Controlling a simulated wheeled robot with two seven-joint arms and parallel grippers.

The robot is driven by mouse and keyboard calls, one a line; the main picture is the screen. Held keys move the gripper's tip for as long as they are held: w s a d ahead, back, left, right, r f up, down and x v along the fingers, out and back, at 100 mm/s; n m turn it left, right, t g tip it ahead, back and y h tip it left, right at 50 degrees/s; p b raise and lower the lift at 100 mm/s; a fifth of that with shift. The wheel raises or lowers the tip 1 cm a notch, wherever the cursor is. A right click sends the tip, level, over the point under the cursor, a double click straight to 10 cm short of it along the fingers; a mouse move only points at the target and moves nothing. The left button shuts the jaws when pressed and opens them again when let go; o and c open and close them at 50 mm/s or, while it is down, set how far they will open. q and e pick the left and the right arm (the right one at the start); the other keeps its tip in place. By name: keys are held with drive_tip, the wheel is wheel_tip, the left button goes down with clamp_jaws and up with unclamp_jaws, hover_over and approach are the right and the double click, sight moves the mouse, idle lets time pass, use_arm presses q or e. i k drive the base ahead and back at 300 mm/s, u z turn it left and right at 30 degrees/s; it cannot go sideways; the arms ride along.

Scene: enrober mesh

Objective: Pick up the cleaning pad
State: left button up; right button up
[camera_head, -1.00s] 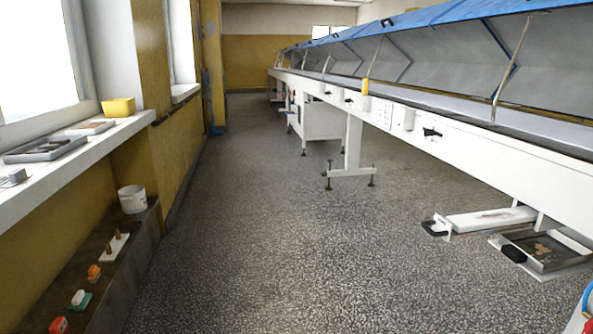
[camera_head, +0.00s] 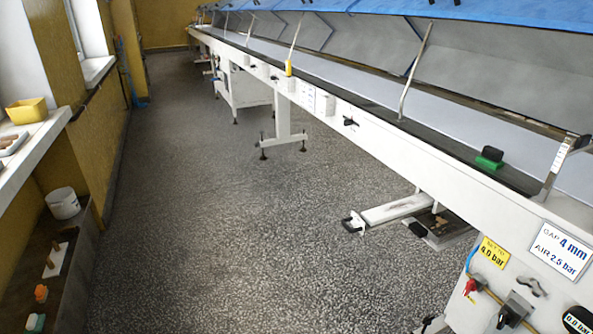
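A small block with a black top and a green base (camera_head: 489,158) sits on the dark near edge of the long conveyor machine (camera_head: 400,160), at the right. It looks like the cleaning pad. It lies just left of a metal bracket (camera_head: 556,167). Nothing is touching it from above. Neither of my grippers can be made out in the head view.
Floor (camera_head: 230,220) is clear between the machine and the window wall. A yellow bin (camera_head: 27,110) and white tub (camera_head: 62,203) stand left.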

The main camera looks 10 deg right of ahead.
sight(491, 157)
drive_tip(key=z, duration=1.5)
